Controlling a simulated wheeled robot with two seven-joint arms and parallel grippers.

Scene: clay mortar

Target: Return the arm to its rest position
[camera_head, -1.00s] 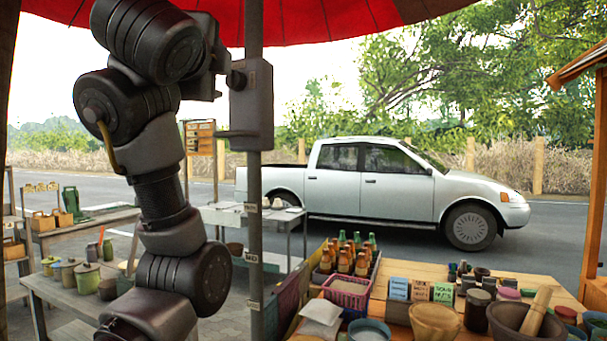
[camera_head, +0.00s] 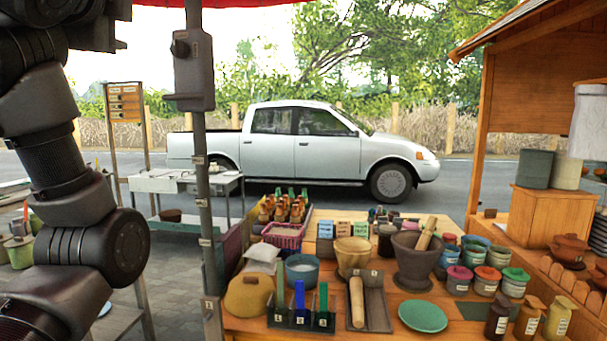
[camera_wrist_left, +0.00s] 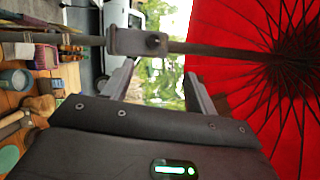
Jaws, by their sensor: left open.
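My left arm comes in from the left edge of the head view and is raised there, close to the camera. My left gripper is outside the head view. The left wrist view shows my left gripper (camera_wrist_left: 158,85) with its two fingers apart and nothing between them. It is near the metal pole (camera_wrist_left: 190,47), which crosses the top of that view beside the red umbrella (camera_wrist_left: 280,80). I cannot tell whether the fingers touch the pole. My right gripper is in neither view.
A wooden table (camera_head: 255,328) holds a clay mortar (camera_head: 416,261) with a pestle, a wooden rolling pin (camera_head: 357,302), a green plate (camera_head: 423,316), jars and bottles. The metal pole (camera_head: 203,150) stands left of the table. A silver pickup (camera_head: 327,150) is on the road behind.

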